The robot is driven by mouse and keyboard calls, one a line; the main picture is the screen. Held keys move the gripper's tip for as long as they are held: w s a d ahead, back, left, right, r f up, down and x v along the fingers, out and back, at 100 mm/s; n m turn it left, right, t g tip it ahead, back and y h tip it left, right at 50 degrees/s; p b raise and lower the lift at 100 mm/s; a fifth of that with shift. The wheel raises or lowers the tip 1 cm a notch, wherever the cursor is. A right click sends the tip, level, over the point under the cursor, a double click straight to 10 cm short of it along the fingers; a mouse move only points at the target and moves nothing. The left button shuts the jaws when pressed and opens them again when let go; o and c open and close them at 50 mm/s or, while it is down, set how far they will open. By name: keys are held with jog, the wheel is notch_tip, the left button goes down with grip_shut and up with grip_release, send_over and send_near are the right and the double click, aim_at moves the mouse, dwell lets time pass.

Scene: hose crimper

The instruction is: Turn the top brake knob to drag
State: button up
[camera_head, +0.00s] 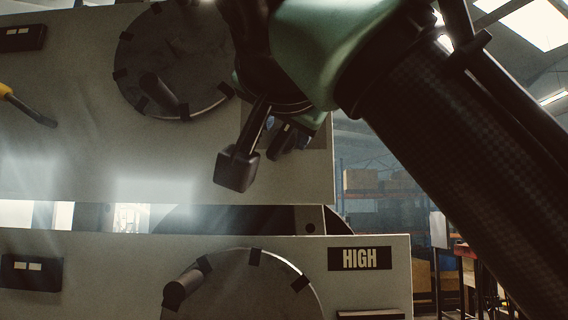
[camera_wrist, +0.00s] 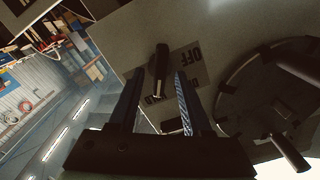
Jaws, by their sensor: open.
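The top brake knob (camera_wrist: 161,70), a dark elongated handle, stands out from the upper panel in the wrist view. It shows between the two fingers of my open gripper (camera_wrist: 159,80), with a gap on each side. A dark label (camera_wrist: 190,57) reading OFF is beside it. Other lettering near the knob is partly covered or too blurred to read, so its setting cannot be told. In the head view my gripper (camera_head: 264,155) is in front of the upper panel's right part (camera_head: 318,180) and hides most of the knob.
A large dark disc (camera_head: 185,60) with a protruding handle is left of my gripper. The lower panel (camera_head: 110,285) carries a similar disc (camera_head: 245,290) and a HIGH label (camera_head: 360,258). A yellow-handled tool (camera_head: 25,105) is at the left. Shelves with boxes stand behind.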

jog(key=shift+w, duration=0.45)
grip_shut()
jog(key=shift+a+f+n, duration=0.1)
jog(key=shift+n, duration=1)
jog(key=n, duration=0.3)
jog(key=shift+n, duration=0.3)
jog(key=n, duration=0.5)
jog(key=shift+a+n, duration=0.1)
jog(key=shift+n, duration=0.3)
